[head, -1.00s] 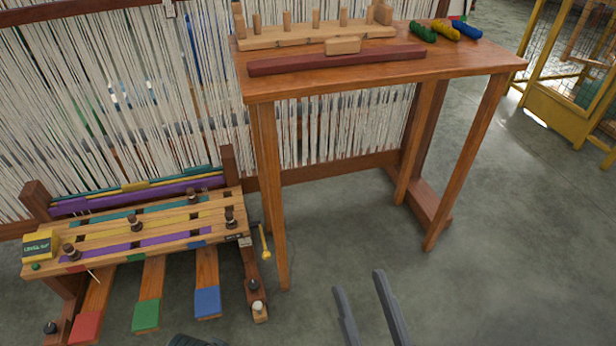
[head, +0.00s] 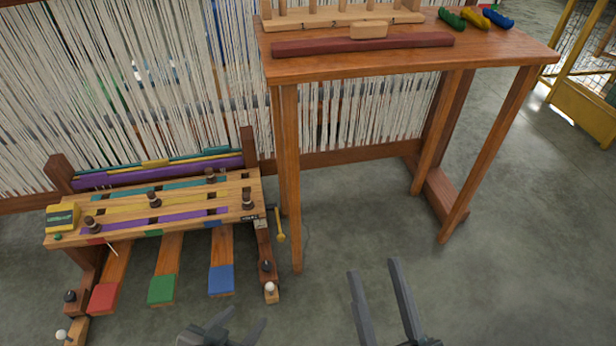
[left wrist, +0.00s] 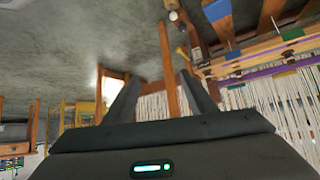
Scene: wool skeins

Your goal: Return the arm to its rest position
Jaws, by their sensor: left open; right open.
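My left gripper (head: 238,325) is at the bottom edge of the head view, low and partly cut off. Its two fingers are apart, with nothing between them. In the left wrist view the same gripper (left wrist: 160,77) shows its two dark fingers spread and empty. My right gripper (head: 373,270) is at the bottom middle of the head view. Its two long grey fingers are apart and empty, over the bare floor in front of the table. Neither gripper touches anything that I can see.
A wooden table (head: 400,62) holds a dark red bar (head: 362,44), a pegged rack (head: 345,18) and green, yellow and blue skeins (head: 476,18). A low slatted bench (head: 150,205) with coloured pedals stands left, before hanging white threads (head: 120,90). Grey floor (head: 540,260) is free at right.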

